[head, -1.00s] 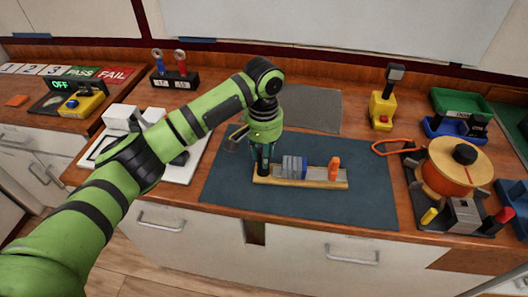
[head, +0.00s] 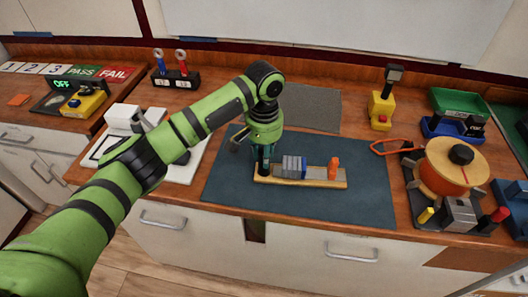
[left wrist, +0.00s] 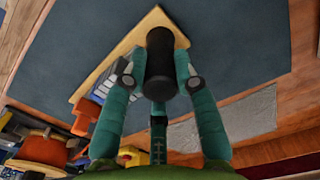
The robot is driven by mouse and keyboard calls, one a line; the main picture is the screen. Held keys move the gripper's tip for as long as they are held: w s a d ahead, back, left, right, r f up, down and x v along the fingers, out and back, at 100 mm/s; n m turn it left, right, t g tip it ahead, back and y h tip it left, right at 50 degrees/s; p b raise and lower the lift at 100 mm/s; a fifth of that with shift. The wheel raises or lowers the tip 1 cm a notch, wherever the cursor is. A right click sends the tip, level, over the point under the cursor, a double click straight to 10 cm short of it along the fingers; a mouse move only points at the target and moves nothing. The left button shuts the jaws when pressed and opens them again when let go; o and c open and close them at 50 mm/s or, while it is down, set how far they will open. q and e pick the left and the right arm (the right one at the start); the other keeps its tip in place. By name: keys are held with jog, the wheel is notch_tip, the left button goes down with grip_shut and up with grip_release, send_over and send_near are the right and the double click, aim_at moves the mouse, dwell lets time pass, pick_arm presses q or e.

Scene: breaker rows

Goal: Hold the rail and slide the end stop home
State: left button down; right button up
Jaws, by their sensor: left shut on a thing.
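A wooden rail board (head: 318,183) lies on the dark blue mat. Several grey breakers with a blue one at the right end (head: 294,167) sit in a row on its middle. The orange end stop (head: 333,168) stands upright near the board's right end, with a gap between it and the breakers. My left gripper (head: 263,158) points down at the board's left end. In the left wrist view its fingers (left wrist: 160,78) are shut on a black upright grip (left wrist: 160,50) on the board. The end stop also shows there (left wrist: 87,113). My right gripper is not in view.
To the right stand an orange spool (head: 452,172), a yellow device (head: 382,108) and an orange-red loop-shaped tool (head: 392,147). A grey pad (head: 310,108) lies behind the mat. The mat (head: 365,195) is clear to the right of the board.

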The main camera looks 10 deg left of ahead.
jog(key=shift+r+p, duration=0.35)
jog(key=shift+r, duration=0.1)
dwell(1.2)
